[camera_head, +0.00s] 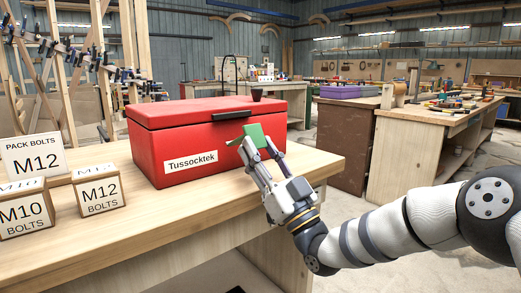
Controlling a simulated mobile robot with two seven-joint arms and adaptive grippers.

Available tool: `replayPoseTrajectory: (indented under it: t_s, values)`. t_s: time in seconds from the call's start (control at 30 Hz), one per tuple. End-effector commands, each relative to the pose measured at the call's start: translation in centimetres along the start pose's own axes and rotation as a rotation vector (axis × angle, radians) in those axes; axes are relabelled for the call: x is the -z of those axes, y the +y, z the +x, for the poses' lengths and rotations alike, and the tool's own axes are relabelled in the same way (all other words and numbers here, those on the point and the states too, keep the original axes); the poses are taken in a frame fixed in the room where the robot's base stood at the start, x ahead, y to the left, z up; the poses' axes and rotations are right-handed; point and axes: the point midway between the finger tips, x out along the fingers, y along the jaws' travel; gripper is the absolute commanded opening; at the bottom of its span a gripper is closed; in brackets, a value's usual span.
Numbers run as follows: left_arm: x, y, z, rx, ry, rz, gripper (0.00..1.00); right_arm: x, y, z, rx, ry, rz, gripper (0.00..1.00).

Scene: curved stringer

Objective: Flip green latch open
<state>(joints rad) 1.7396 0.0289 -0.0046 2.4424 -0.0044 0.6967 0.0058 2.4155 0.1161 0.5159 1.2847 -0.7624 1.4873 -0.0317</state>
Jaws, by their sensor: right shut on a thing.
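A red toolbox (170,137) labelled "Tussocktek" stands with its lid down on the wooden workbench. A black handle (231,115) sits on its lid's front edge. The green latch (255,134) is at the front face, below and right of the handle. My right gripper (258,150) reaches up from the lower right, its fingers on either side of the green latch and shut on it. The fingers hide part of the latch and of the box front. My left gripper is out of view.
On the bench (200,205), left of the toolbox, stand an M10 bolts box (25,212), an M12 bolts box (98,190) and a "Pack bolts M12" sign (33,157). The bench front is clear. Another workbench (425,120) stands behind my right arm.

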Motion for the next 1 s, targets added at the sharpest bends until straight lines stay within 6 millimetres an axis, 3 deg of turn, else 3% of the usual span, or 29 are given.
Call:
replayPoseTrajectory:
  t_s: [0.03,0.1,0.83,0.87,0.93,1.0]
  values:
    - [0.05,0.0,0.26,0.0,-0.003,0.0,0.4,-1.09,-0.16,-0.59,0.001,-0.025,0.005,0.0]
    - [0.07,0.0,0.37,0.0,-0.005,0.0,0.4,-1.24,-0.18,-0.69,0.001,-0.024,0.005,0.0]
    - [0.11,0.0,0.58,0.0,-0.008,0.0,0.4,-1.56,-0.24,-0.84,0.001,-0.023,0.005,0.0]
    - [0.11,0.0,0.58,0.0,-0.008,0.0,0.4,-1.54,-0.24,-0.84,0.001,-0.022,0.005,0.42]
    - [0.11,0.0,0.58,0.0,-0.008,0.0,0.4,-1.47,-0.21,-0.8,0.001,-0.02,0.005,0.56]
    - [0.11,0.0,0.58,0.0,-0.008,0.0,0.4,-1.35,-0.17,-0.73,0.001,-0.017,0.004,0.56]
